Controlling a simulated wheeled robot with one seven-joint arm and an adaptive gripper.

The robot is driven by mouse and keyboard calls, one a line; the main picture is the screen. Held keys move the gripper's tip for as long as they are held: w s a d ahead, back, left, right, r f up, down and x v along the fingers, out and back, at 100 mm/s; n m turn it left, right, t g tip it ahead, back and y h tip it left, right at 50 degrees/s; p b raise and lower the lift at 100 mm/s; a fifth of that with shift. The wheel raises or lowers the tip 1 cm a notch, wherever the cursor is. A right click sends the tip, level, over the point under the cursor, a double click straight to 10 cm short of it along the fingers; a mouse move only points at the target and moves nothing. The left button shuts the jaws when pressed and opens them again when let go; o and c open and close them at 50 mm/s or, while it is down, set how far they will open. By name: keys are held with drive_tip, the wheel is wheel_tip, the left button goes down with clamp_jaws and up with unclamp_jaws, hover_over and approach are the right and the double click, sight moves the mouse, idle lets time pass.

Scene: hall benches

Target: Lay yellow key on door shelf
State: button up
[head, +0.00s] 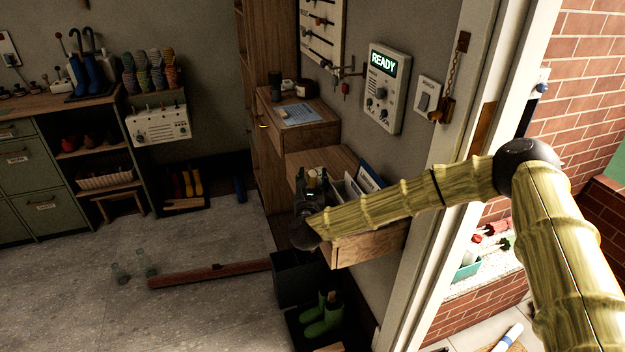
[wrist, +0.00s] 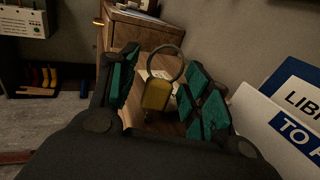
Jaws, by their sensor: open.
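The yellow key (wrist: 156,95), a yellow body with a dark ring at its upper end, shows in the wrist view between the fingers of my gripper (wrist: 163,78). The teal-padded fingers are spread, with gaps visible on both sides of the key. Brown wood of a shelf (wrist: 139,41) shows behind and around the key; whether the key touches it is unclear. In the head view my gripper (head: 311,180) is over the wall-mounted wooden shelf (head: 340,157), by the doorway. The key is hidden there by my gripper and arm.
Upright signs (head: 368,177) stand right of my gripper, close to the wall. A higher wooden unit (head: 318,131) holding a paper and jars is behind. A dark bin (head: 297,278) and green boots (head: 322,315) are below. A reddish plank (head: 210,275) lies on the floor.

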drive_tip(key=s+a+b, duration=0.1)
drive_tip(key=s+b, duration=0.1)
drive_tip(key=s, duration=1)
drive_tip(key=shift+b, duration=0.3)
idle(0.9)
